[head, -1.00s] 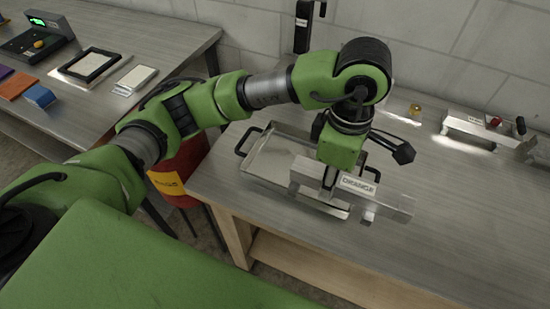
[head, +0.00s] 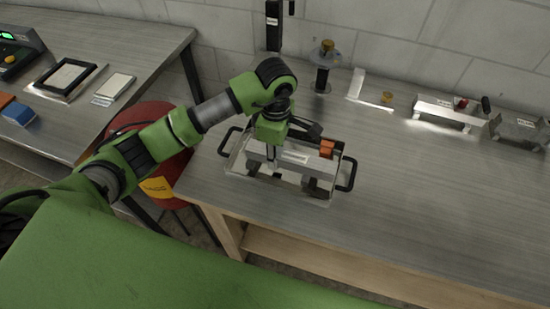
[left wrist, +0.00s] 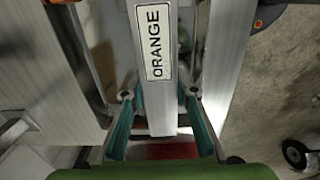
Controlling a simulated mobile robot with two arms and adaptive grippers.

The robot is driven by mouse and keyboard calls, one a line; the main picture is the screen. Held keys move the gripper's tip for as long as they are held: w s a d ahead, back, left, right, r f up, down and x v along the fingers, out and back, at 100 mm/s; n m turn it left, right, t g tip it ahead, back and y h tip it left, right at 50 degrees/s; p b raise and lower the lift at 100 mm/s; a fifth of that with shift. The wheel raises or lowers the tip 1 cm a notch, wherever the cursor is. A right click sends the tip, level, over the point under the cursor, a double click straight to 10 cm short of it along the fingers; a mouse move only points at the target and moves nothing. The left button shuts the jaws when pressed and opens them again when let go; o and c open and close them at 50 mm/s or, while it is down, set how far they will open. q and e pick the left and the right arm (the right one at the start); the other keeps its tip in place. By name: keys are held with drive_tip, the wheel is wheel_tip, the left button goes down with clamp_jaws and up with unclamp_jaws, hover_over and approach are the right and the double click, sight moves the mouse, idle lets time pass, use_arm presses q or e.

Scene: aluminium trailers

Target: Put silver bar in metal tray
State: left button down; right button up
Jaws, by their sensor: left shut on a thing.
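The silver bar (head: 312,161) has a white label, which reads ORANGE in the left wrist view (left wrist: 155,40). My left gripper (head: 273,160) points down and is shut on the bar; its fingers (left wrist: 163,125) lie on both sides of it in the left wrist view. The metal tray (head: 234,165) has black handles at its left and right ends. The bar is over the tray, roughly along its length. I cannot tell whether it touches the tray floor, as the arm and bar hide much of it. My right gripper is not in view.
An orange block (head: 327,148) shows at the tray's right end. Metal fixtures (head: 447,112) stand along the back right. The bench right of the tray is clear. A red drum (head: 150,150) stands in the gap between the benches.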

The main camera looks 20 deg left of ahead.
use_arm(q)
wheel_tip(320, 180, down, 2)
drive_tip(key=shift+a+f+p, duration=0.15)
drive_tip(key=shift+p, duration=0.7)
drive_tip(key=shift+f, duration=0.35)
drive_tip(key=shift+w+f, duration=0.1)
drive_tip(key=shift+f, duration=0.15)
drive_tip(key=c, duration=1.6)
unclamp_jaws()
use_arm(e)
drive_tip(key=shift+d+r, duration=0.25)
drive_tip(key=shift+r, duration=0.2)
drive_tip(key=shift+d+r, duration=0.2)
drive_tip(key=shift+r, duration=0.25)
